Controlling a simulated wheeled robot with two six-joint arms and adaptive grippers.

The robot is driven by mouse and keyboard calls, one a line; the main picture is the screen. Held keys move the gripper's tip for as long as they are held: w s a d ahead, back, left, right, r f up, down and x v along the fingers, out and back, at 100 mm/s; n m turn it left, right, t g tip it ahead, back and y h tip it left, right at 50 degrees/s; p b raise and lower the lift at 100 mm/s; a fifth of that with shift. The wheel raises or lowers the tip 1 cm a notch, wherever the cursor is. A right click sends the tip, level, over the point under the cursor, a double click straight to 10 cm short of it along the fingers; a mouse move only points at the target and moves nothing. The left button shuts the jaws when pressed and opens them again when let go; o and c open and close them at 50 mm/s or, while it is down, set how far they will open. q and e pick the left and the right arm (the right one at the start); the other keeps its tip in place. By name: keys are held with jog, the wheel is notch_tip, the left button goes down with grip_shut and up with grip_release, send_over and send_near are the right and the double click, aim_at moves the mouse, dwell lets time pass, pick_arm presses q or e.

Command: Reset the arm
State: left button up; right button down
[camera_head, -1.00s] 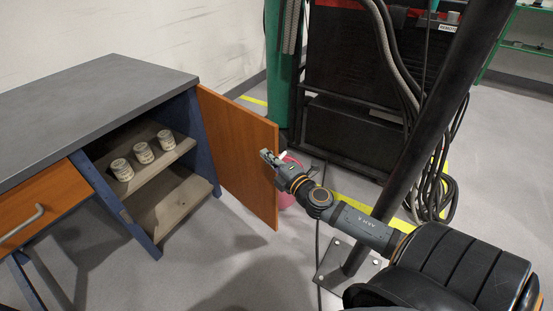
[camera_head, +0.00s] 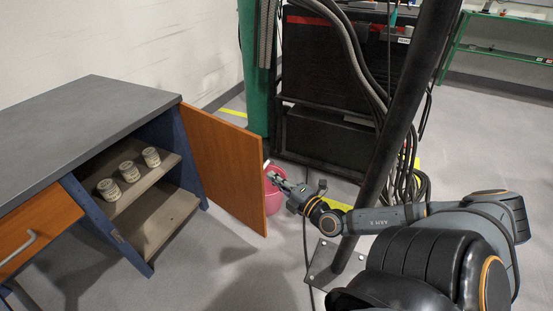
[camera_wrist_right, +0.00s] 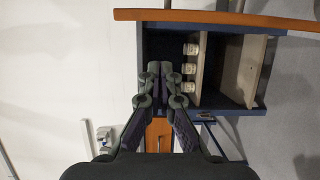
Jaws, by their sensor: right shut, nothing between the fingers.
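My right gripper (camera_head: 275,178) is in the head view, beside the outer edge of the open orange cabinet door (camera_head: 224,165). Its fingers are shut and empty. In the right wrist view the shut fingertips (camera_wrist_right: 160,72) point toward the open cabinet, with the door's edge (camera_wrist_right: 220,16) across the top. My right arm (camera_head: 385,217) reaches in from the right with its elbow bent out to the side. My left gripper is not in either view.
Several pale jars (camera_head: 130,171) stand on the cabinet's upper shelf. A pink bin (camera_head: 262,198) is on the floor behind the door. A black slanted post (camera_head: 395,130) stands close to my right arm, with hanging cables (camera_head: 412,188) nearby. The floor before the cabinet is clear.

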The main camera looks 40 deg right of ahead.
jog(key=shift+s+d, duration=0.1)
jog(key=shift+s, duration=0.15)
